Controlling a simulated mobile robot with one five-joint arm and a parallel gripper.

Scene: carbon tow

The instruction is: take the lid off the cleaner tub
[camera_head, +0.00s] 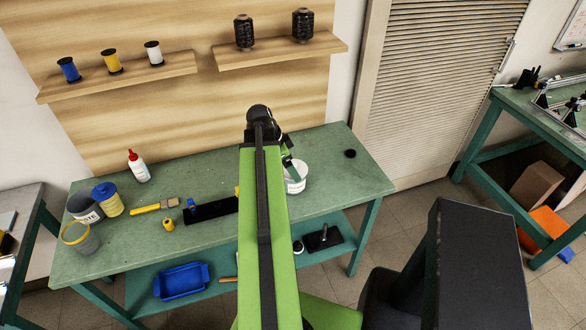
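A yellow tub with a blue lid (107,198) stands at the left end of the green workbench, and the lid sits on it. A white tub (296,184) stands right of the bench's middle, partly hidden by my arm. No label shows which of them is the cleaner tub. My gripper (289,167) is over or beside the white tub, far from the yellow one. My arm hides much of it, so I cannot tell its opening or any contact.
A grey can (84,207) and an open-looking clear container (79,237) crowd the yellow tub. A black disc (350,153) lies at right. Shelves hang behind.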

